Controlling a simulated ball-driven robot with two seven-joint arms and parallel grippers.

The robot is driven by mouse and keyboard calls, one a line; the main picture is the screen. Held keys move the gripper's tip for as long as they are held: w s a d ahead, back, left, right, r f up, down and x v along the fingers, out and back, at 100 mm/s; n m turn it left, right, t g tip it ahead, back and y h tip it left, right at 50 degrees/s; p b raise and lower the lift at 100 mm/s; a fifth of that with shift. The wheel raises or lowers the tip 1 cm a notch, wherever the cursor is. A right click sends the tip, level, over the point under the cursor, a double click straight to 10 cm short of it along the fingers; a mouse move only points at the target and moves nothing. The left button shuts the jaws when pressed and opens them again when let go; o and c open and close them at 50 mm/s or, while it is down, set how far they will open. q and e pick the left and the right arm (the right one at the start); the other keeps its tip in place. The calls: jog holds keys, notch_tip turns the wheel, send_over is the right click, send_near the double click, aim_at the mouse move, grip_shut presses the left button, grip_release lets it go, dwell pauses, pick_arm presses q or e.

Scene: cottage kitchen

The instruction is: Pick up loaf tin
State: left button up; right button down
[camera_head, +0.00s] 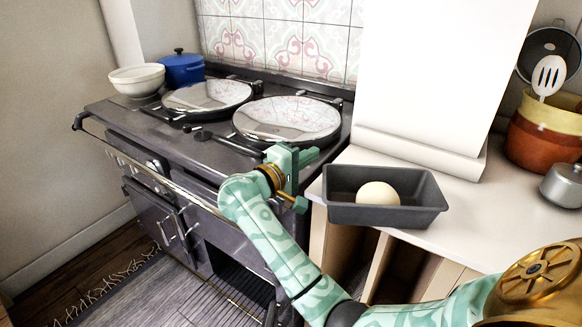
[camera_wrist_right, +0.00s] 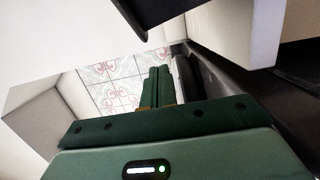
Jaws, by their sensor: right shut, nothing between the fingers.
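The loaf tin (camera_head: 432,193) is dark grey and rectangular. It stands upright on the white worktop, close to its front edge, with a pale round ball of dough (camera_head: 378,193) inside. My right gripper (camera_head: 312,178) is just left of the tin in the head view, apart from it, shut and empty. In the right wrist view the gripper's fingers (camera_wrist_right: 157,88) are together with nothing between them. A dark edge at the top of that view may be the tin, but I cannot tell for sure. My left gripper is not in view.
A dark range cooker (camera_head: 175,135) with two round lids stands left of the worktop (camera_head: 445,228). A white bowl (camera_head: 137,80) and a blue pot (camera_head: 182,69) sit on its far corner. A utensil crock (camera_head: 540,135) and a metal pot (camera_head: 562,186) stand right of the tin. A white wall block (camera_head: 435,75) rises behind it.

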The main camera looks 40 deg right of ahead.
aim_at(324, 170)
jog(key=s, duration=0.3)
jog(key=shift+s+a+r+p, duration=0.1)
jog(key=shift+s+a+p, duration=0.1)
jog(key=shift+a+p, duration=0.2)
jog(key=shift+s, duration=0.25)
jog(key=shift+s+a+f+b, duration=0.15)
jog(key=shift+s, duration=0.2)
jog(key=shift+s+a+f+b, duration=0.1)
jog(key=shift+s+b, duration=0.05)
jog(key=shift+s, duration=0.2)
jog(key=shift+s+r, duration=0.15)
jog(key=shift+s, duration=0.25)
